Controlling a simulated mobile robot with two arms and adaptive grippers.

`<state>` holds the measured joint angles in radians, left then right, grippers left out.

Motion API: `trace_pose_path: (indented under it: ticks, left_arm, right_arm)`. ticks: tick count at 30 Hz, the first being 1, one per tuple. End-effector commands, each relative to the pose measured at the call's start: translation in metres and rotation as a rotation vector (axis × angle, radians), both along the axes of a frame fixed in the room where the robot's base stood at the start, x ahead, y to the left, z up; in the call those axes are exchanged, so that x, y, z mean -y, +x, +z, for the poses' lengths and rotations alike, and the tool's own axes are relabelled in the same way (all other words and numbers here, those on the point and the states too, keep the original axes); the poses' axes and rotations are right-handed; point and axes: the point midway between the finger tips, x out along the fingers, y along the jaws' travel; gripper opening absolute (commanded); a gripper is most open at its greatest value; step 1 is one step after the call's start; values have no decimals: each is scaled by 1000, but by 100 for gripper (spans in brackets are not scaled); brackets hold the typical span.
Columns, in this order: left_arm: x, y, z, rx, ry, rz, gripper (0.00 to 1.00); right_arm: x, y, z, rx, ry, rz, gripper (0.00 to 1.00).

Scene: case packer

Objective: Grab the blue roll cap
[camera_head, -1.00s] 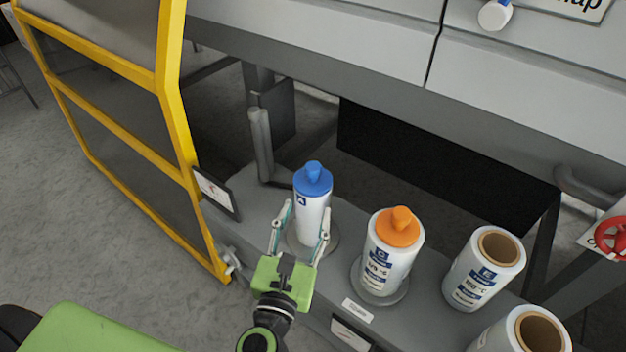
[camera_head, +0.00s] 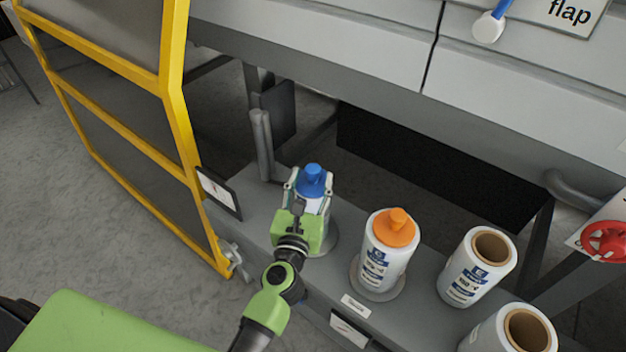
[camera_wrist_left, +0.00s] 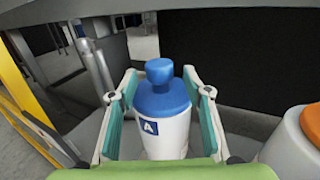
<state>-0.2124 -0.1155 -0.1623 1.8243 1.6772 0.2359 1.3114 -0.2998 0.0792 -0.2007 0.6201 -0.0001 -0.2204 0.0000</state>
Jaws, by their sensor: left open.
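The blue roll cap (camera_head: 313,181) has a round knob on top and sits on a white roll that stands upright on the grey shelf. In the left wrist view the blue cap (camera_wrist_left: 161,93) is in the middle, above the white roll (camera_wrist_left: 165,137) with its "A" label. My left gripper (camera_head: 308,184) is open, with one finger on each side of the cap and upper roll. In the left wrist view its fingers (camera_wrist_left: 161,110) stand apart from the cap, with gaps showing on both sides. My right gripper is not in view.
A white roll with an orange cap (camera_head: 393,228) stands to the right. Beyond it are two uncapped rolls (camera_head: 478,268). A yellow-framed guard door (camera_head: 177,110) is on the left, with a small sign panel (camera_head: 218,192) by the shelf. The machine body overhangs behind.

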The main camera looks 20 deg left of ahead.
Motion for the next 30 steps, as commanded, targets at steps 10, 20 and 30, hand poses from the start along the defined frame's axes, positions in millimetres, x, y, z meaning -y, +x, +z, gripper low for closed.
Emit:
trace_pose_path:
  ticks: [10,20,30]
  left_arm:
    - [-2,24,0,0,-1,-1,45]
    - [-2,23,0,0,0,-1,0]
    - [-2,23,3,1,0,-1,0]
  right_arm:
    - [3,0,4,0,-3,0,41]
    - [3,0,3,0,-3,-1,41]
    - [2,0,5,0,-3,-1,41]
